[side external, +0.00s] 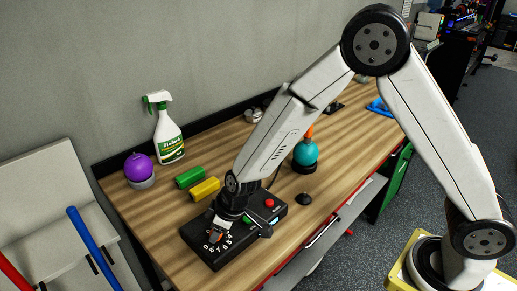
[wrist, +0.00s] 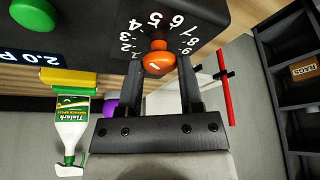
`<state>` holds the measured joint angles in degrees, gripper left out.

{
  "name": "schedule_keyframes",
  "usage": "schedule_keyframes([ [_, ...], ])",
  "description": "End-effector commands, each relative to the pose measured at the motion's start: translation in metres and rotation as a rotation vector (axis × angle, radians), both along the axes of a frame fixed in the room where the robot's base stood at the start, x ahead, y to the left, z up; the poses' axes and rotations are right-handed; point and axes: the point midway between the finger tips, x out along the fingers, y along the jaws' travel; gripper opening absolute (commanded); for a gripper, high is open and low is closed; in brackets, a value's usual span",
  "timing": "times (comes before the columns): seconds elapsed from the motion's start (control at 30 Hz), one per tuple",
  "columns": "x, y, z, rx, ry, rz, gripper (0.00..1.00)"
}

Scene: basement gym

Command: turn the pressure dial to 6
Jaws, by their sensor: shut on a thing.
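The pressure dial (wrist: 158,60) is an orange knob with a short white mark, ringed by white numbers on a black control box (wrist: 203,12). My gripper (wrist: 162,68) has one finger on each side of the knob and is shut on it. The white mark is small, and I cannot tell for sure which number it points to. A display (wrist: 38,56) on the box shows "2.0" and a cut-off letter. In the side external view, the box (side external: 215,258) lies on the bench, and my gripper (side external: 216,232) comes down over its near left end, partly hiding the dial.
The box also carries a red button (side external: 269,203) and a green one (side external: 247,220). Green (side external: 190,177) and yellow (side external: 206,188) blocks lie behind it. A spray bottle (side external: 169,138), a purple ball (side external: 138,167) and a teal object (side external: 306,153) stand farther away on the wooden bench.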

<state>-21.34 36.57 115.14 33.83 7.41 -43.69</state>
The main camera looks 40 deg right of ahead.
Motion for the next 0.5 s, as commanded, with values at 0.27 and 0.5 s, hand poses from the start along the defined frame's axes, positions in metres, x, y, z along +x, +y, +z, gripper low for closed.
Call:
schedule_keyframes([
  [0.27, 0.0005, -0.0001, 0.0004, 0.000, -0.001, 0.000, 0.81],
  [0.5, 0.0001, -0.0002, 0.0010, 0.000, -0.001, 0.001, 0.81],
])
